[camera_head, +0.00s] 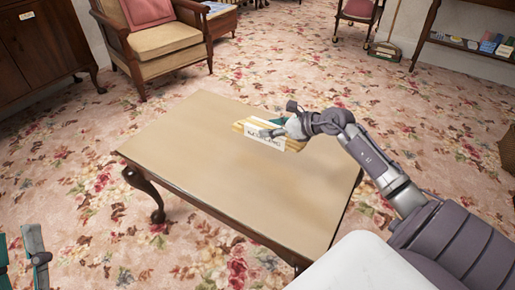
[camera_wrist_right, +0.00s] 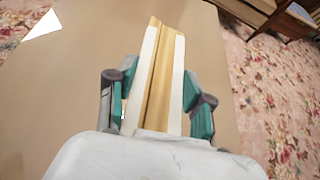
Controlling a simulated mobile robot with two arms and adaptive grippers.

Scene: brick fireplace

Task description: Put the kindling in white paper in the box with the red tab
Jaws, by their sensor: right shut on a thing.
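The kindling (camera_head: 262,137) is a bundle of pale yellow sticks with a white paper wrap bearing dark lettering, at the far right part of the table. My right gripper (camera_head: 283,127) is shut on it. In the right wrist view, the kindling (camera_wrist_right: 161,80) stands between the teal fingers of my right gripper (camera_wrist_right: 160,105), white paper on both sides. I cannot tell whether it touches the tabletop. My left gripper (camera_head: 20,245) shows partly at the lower left edge, its fingers apart and empty. I cannot make out a red tab on any box.
A small box (camera_head: 384,51) sits on the floor at the back right, beside a shelf (camera_head: 470,45). An armchair (camera_head: 160,42) and a dark cabinet (camera_head: 45,52) stand at the back left. Flowered carpet is open around the table.

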